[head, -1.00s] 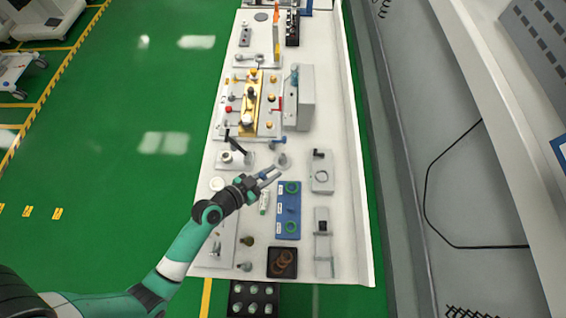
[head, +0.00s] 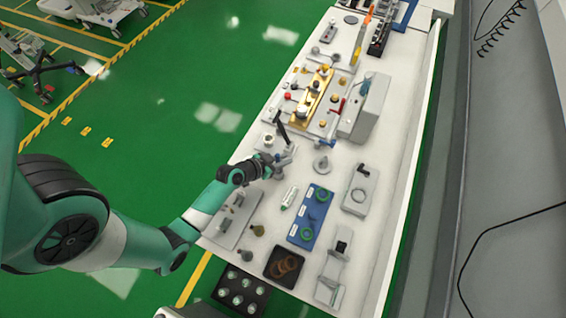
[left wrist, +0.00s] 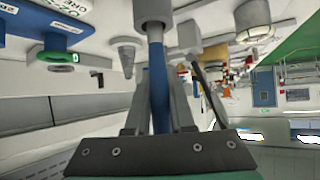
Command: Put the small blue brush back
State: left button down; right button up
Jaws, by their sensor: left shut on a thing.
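My left gripper (head: 282,159) is above the near left part of the white bench in the head view. In the left wrist view its fingers (left wrist: 158,115) are shut on a slim blue handle, which I take to be the small blue brush (left wrist: 158,80). The handle stands along the fingers and meets a grey cylindrical part at the top edge. Its far end is cut off there. In the head view the held brush is too small to make out clearly. My right gripper is not in view.
A round grey base (head: 321,166) with a blue-topped piece beside it stands right of the gripper. A blue board with green rings (head: 308,227), a grey box (head: 364,108) and a black-handled fixture (head: 281,129) stand around.

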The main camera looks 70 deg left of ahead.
pick_arm(q)
jog(key=shift+f+b, duration=0.4)
jog(key=shift+f, duration=1.05)
jog(key=shift+f, duration=0.2)
jog(key=c, duration=0.8)
grip_release()
jog(key=shift+r, duration=0.1)
jog(key=shift+r, duration=0.25)
jog(key=p+v, duration=0.1)
jog(key=v, duration=1.1)
jog(key=shift+d+f, duration=0.1)
jog(key=shift+f, duration=0.05)
